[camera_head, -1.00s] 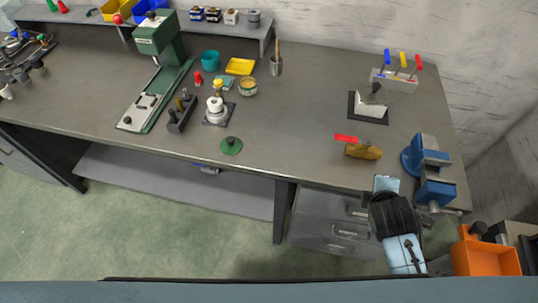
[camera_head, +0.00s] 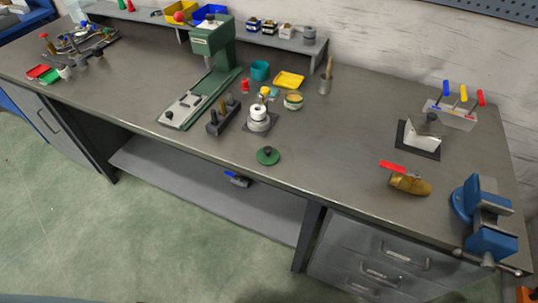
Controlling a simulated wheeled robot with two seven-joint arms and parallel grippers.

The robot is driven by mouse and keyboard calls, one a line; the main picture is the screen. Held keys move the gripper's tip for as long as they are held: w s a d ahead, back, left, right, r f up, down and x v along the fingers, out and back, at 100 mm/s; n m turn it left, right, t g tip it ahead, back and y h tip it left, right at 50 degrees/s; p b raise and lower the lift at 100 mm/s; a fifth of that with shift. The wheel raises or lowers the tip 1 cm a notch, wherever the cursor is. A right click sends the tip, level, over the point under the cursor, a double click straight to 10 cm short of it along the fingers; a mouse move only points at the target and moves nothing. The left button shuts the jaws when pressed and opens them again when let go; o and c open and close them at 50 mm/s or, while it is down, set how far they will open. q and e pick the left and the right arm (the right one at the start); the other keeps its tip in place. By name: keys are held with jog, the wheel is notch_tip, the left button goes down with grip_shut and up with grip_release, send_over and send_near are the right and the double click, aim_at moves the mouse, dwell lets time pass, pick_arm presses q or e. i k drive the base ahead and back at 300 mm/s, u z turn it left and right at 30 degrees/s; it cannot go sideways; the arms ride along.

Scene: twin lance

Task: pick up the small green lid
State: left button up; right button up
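The small green lid (camera_head: 268,155) is a flat green disc with a dark knob on top. It lies on the grey workbench (camera_head: 330,140) close to the front edge, in front of the white round part on its dark stand (camera_head: 259,118). Nothing covers it. Neither of my grippers shows in the head view now.
A green press (camera_head: 208,70) and a dark block with pegs (camera_head: 223,115) stand left of the lid. Bench around the lid's right side is clear.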

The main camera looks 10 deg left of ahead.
aim_at(267, 156)
jog(key=u, duration=1.7)
jog(key=i, duration=0.85)
jog(key=z, duration=2)
